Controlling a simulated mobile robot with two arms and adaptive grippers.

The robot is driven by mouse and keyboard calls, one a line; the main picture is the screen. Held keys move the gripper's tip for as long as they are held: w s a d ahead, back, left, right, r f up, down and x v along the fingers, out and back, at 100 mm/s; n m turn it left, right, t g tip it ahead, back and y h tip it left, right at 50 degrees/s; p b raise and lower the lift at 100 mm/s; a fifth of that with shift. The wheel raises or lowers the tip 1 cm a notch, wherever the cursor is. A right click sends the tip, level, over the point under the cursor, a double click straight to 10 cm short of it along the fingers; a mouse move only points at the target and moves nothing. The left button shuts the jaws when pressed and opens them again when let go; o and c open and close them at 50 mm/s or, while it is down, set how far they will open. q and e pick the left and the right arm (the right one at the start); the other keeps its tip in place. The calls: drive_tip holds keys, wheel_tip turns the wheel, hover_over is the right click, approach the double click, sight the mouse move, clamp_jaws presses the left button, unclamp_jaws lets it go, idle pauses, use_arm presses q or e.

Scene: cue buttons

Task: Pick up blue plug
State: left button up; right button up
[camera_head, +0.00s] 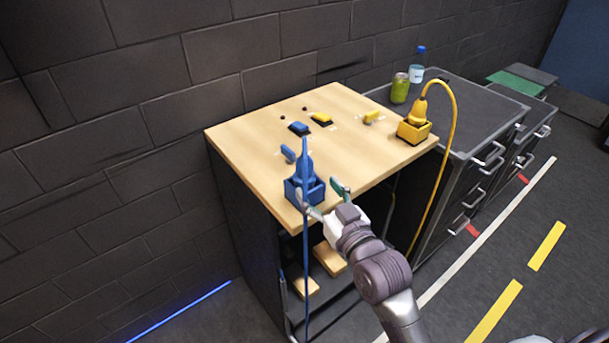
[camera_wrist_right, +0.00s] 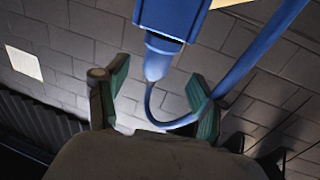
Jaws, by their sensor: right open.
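The blue plug (camera_head: 304,168) stands upright in a blue holder (camera_head: 291,191) at the near corner of the wooden tabletop. My right gripper (camera_head: 322,193) is just right of the holder, with its green-tipped fingers apart and nothing held. In the right wrist view, the tapered cable end of the blue plug (camera_wrist_right: 158,62) shows between and beyond the open fingers of my right gripper (camera_wrist_right: 156,98). The blue holder (camera_wrist_right: 175,16) is at the top of that view. I cannot tell whether a finger touches the plug or cable. My left gripper is not visible.
The blue cable (camera_head: 306,270) hangs in front of the table (camera_head: 262,117). A yellow plug (camera_head: 416,108) stands in a yellow holder at the right corner. Blue and yellow buttons lie farther back. A green jar (camera_head: 400,88) and a bottle (camera_head: 417,68) stand on the dark cabinet.

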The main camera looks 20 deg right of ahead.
sight(309, 177)
drive_tip(key=shift+w+a, duration=0.2)
drive_tip(key=shift+w, duration=1.05)
drive_tip(key=shift+w+p, duration=0.35)
drive_tip(key=shift+p, duration=0.05)
drive_tip(key=w, duration=0.2)
drive_tip(key=w+p, duration=0.1)
drive_tip(key=shift+w+a+f, duration=0.2)
drive_tip(key=shift+w+a, duration=0.05)
drive_tip(key=shift+w, duration=0.05)
drive_tip(key=shift+w+f, duration=0.1)
drive_tip(key=shift+w, duration=0.25)
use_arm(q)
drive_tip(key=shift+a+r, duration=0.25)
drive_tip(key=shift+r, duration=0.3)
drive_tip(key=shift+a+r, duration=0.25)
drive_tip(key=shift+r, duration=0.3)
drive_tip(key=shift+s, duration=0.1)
use_arm(e)
drive_tip(key=shift+s, duration=0.1)
drive_tip(key=shift+c, duration=0.2)
clamp_jaws()
